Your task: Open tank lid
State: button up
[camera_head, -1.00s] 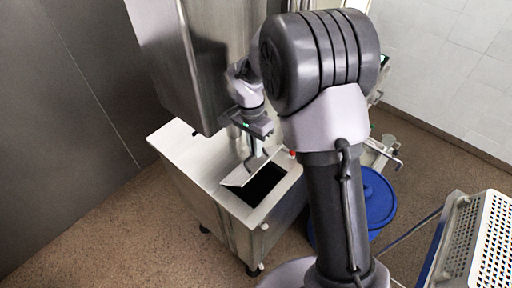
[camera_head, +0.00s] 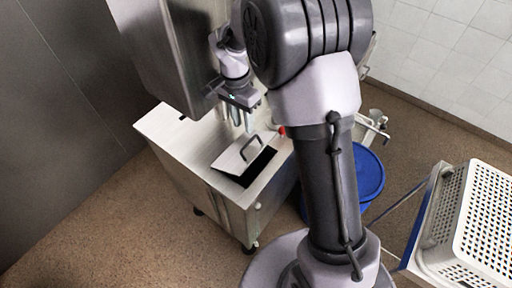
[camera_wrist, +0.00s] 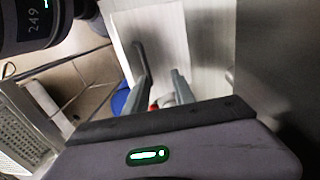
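The steel tank (camera_head: 175,140) stands on the floor, left of my arm in the head view. Its metal lid (camera_head: 232,158), with a dark bar handle (camera_head: 251,147), sits tilted over the square opening (camera_head: 260,166). A dark gap shows along the lid's right and front sides. My gripper (camera_head: 240,122) is just above and behind the lid handle, apart from it. Its two fingers are spread and empty. In the wrist view the spread fingers (camera_wrist: 158,60) also show, with a pale metal surface beyond.
A tall steel housing (camera_head: 165,50) rises directly behind and left of my gripper. A blue bin (camera_head: 368,172) stands right of the tank. A white perforated basket (camera_head: 485,225) is at the right. Floor is clear at front left.

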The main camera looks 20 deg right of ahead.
jog(key=s+r, duration=0.2)
jog(key=s, duration=1.4)
jog(key=shift+d+b, duration=0.3)
jog(key=shift+b, duration=0.05)
